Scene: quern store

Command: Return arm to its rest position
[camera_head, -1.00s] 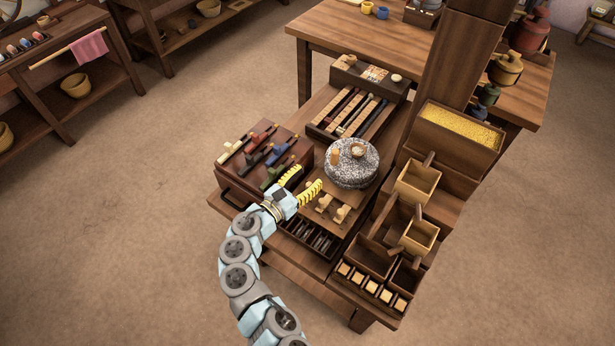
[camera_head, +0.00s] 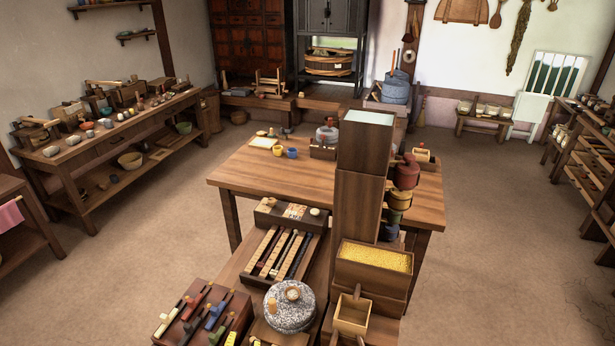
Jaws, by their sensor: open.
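My arm and my gripper are out of the picture now, so I cannot see the arm's pose or the jaws. The stone quern (camera_head: 290,306) sits on the workbench near the bottom of the view, with a small light knob on its top. The red-brown box with coloured handled tools (camera_head: 203,318) is left of it, cut by the lower edge. The slotted tray with long dark and light strips (camera_head: 279,252) lies behind the quern.
A tall wooden column (camera_head: 358,205) rises right of the quern. A bin of yellow grain (camera_head: 374,258) and a square wooden scoop (camera_head: 352,314) stand beside it. A wooden table (camera_head: 262,177) is behind, with two small cups. Shelves line both sides; the floor between is clear.

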